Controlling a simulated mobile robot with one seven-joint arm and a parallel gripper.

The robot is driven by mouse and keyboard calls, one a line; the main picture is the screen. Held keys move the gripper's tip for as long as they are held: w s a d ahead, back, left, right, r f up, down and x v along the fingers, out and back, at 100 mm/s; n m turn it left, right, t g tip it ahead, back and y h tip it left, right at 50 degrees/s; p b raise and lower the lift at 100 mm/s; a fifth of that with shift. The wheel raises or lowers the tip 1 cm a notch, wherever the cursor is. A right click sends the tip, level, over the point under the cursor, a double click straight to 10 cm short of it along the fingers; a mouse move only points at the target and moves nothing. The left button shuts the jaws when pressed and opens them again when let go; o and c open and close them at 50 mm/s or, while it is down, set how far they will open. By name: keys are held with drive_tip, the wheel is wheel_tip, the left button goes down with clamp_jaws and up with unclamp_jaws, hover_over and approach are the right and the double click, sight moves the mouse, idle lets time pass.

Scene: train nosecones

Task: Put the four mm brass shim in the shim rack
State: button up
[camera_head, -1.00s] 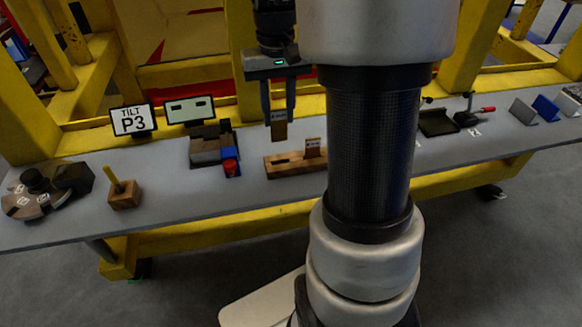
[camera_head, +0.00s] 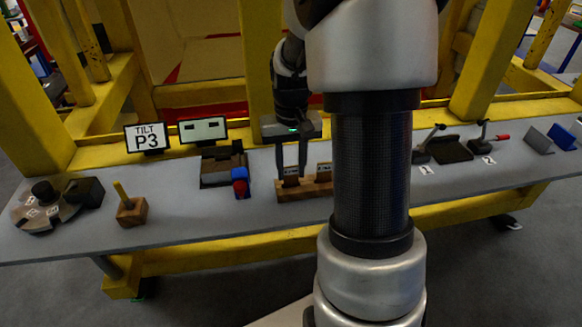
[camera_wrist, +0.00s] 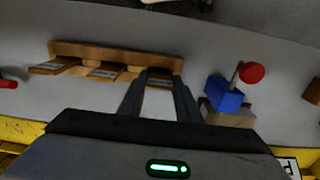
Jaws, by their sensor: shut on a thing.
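My gripper (camera_head: 291,172) is shut on a brown brass shim (camera_head: 291,182) with a pale label, held upright with its lower end at the left part of the wooden shim rack (camera_head: 290,196). I cannot tell how deep it sits in the slot. Another labelled shim (camera_head: 323,172) stands in the rack to the right. In the wrist view the held shim (camera_wrist: 162,78) is between the fingertips at the right end of the rack (camera_wrist: 90,48), with two other shims (camera_wrist: 104,71) along it. The thickness marks are too small to read.
A dark fixture with a blue block and red knob (camera_head: 240,182) stands left of the rack. Levers (camera_head: 430,145) stand at the right.

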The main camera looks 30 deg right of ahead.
drive_tip(key=shift+f, duration=0.2)
drive_tip(key=o, duration=1.1)
